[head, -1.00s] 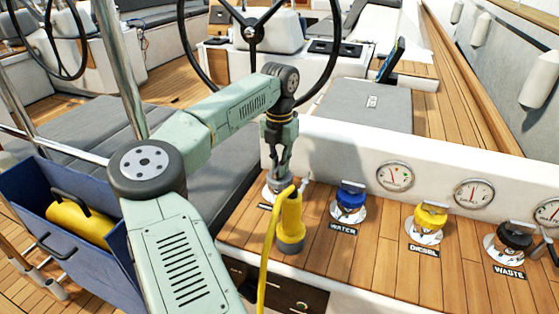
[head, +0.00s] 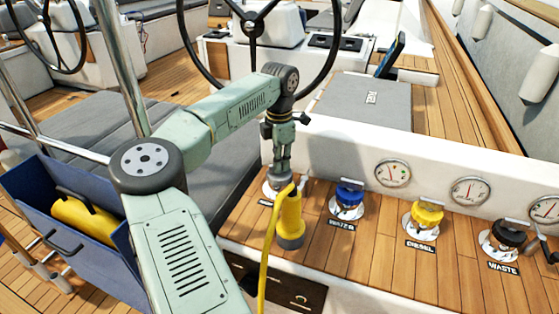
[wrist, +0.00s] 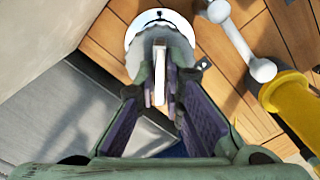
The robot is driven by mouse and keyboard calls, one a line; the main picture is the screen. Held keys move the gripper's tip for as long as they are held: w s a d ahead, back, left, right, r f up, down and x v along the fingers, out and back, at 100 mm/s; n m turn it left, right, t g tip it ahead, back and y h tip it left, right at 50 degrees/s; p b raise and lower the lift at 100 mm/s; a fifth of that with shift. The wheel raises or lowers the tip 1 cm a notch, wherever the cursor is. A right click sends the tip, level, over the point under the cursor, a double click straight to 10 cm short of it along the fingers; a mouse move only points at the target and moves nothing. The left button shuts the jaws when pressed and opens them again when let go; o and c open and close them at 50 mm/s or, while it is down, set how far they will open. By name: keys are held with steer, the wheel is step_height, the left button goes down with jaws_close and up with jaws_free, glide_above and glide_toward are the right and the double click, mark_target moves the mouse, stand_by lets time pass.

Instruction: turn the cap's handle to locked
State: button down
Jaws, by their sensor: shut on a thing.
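The cap at the far left of the row sits on a white, round deck plate (head: 270,188), partly hidden behind my gripper and a yellow plug. My gripper (head: 281,178) points down onto it. In the wrist view the plate (wrist: 138,40) is at the top. A thin, pale upright handle (wrist: 159,72) stands between my fingertips (wrist: 161,88), and the gripper is shut on it. Most of the cap's body is hidden by the fingers, and its label is covered, so I cannot read the lock marks.
The yellow plug (head: 290,218) with its cable stands close in front of my gripper. Blue water (head: 348,199), yellow diesel (head: 427,215) and black waste (head: 507,236) caps line the wooden deck to the right. A white wall with gauges (head: 393,172) rises behind.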

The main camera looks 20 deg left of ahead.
stand_by(0.4)
steer(key=c, duration=1.7)
jaws_free()
step_height(320, 180, up, 12)
